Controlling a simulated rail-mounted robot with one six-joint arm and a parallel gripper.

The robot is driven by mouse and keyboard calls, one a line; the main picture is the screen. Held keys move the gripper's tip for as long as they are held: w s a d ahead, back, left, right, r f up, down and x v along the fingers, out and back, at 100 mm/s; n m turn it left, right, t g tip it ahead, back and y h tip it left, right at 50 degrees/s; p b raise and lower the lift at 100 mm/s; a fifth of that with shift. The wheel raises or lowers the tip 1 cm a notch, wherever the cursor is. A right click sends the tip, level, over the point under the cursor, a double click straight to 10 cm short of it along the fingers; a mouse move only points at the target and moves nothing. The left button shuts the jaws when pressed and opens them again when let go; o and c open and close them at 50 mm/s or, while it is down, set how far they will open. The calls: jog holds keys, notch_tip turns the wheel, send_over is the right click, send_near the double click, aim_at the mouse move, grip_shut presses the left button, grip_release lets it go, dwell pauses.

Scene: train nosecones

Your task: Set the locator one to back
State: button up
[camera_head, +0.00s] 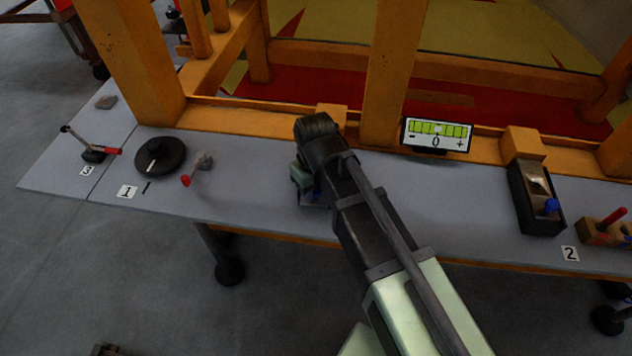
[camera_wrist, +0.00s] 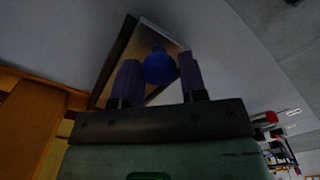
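In the wrist view, a blue round knob (camera_wrist: 159,67) stands on a bright metal plate (camera_wrist: 150,34) set in a dark frame. The two dark fingers of my gripper (camera_wrist: 160,60) are parted, one on each side of the knob. The knob seems to fill the gap between them; I cannot tell whether both fingers press on it. In the head view, my wrist covers most of this device, left of the bench's middle. A plate labelled 1 (camera_head: 128,192) lies farther left, by a black dial (camera_head: 159,156).
A red-tipped lever (camera_head: 188,179) stands right of the dial, and another lever (camera_head: 93,153) by plate 3. At right are a black box with a blue knob (camera_head: 537,199) and plate 2 (camera_head: 570,253). Orange posts (camera_head: 394,70) rise behind.

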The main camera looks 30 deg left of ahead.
jog(key=o, duration=0.4)
jog(key=shift+s+d, duration=0.1)
jog(key=shift+s, duration=0.1)
jog(key=shift+c, duration=0.2)
jog(key=shift+w, duration=0.1)
jog(key=shift+r, duration=0.1)
notch_tip(320, 180, up, 11)
jog(key=p, duration=1.1)
jog(key=shift+f, duration=0.2)
jog(key=w+d+f+m+b, duration=0.2)
jog(key=w+d+m, duration=0.1)
jog(key=d, duration=1.1)
jog(key=w+d+f+m+b, duration=0.1)
jog(key=d+m, duration=0.5)
jog(key=d, duration=0.9)
jog(key=w+d+f+m+b, duration=0.2)
jog(key=w+d+m, duration=0.3)
jog(key=d, duration=1)
jog(key=shift+w+d+f+b, duration=0.2)
jog(key=shift+w+f+b, duration=0.15)
jog(key=shift+b, duration=0.1)
